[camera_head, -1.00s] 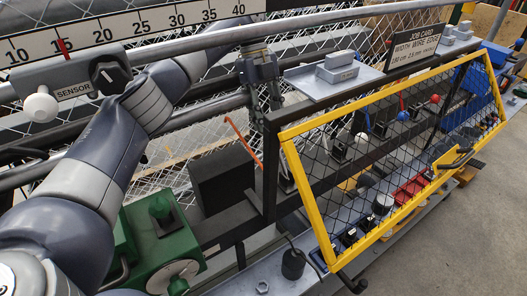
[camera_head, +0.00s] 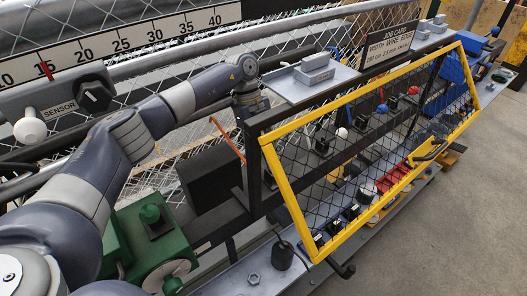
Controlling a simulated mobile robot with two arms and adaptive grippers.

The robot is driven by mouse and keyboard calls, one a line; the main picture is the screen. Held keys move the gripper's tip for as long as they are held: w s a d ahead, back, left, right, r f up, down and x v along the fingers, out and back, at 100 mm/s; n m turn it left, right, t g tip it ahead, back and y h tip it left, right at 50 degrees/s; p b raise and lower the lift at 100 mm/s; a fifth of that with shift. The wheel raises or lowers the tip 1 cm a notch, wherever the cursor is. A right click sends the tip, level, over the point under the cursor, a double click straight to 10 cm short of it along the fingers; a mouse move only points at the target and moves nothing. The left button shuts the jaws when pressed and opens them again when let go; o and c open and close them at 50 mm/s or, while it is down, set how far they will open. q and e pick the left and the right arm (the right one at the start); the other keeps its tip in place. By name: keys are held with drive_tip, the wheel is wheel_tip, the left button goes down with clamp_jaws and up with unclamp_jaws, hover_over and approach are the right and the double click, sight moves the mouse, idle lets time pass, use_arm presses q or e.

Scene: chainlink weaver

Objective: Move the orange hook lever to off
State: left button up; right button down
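The orange hook lever (camera_head: 229,141) is a thin, slanted orange bar at mid-picture, left of the yellow-framed mesh guard (camera_head: 272,165). Its lower end is close to the dark frame post. My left arm reaches in from the left, and its dark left gripper (camera_head: 250,108) points down just above the post's top corner, to the upper right of the lever. A gap shows between the gripper and the lever. The fingers are small and dark against the frame, so I cannot tell whether they are open. My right gripper is out of view.
A grey shelf (camera_head: 285,88) and a job card sign (camera_head: 390,45) are right of the gripper. A green machine (camera_head: 150,240) is below the arm. A sensor box with a black knob (camera_head: 96,96) and white ball is at left. Grey floor lies at right.

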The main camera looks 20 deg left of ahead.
use_arm(q)
drive_tip(key=shift+a, duration=0.1)
clamp_jaws()
drive_tip(key=shift+r, duration=0.2)
drive_tip(key=shift+d+r+t+y+p, duration=0.2)
drive_tip(key=shift+r+t+y+p, duration=0.2)
drive_tip(key=shift+y+p, duration=0.25)
drive_tip(key=shift+s+d+r+t+y, duration=0.15)
drive_tip(key=shift+d+t+y, duration=0.2)
drive_tip(key=shift+y, duration=0.3)
drive_tip(key=shift+c, duration=0.7)
unclamp_jaws()
drive_tip(key=shift+o, duration=0.7)
drive_tip(key=shift+s, duration=0.15)
drive_tip(key=shift+f, duration=0.25)
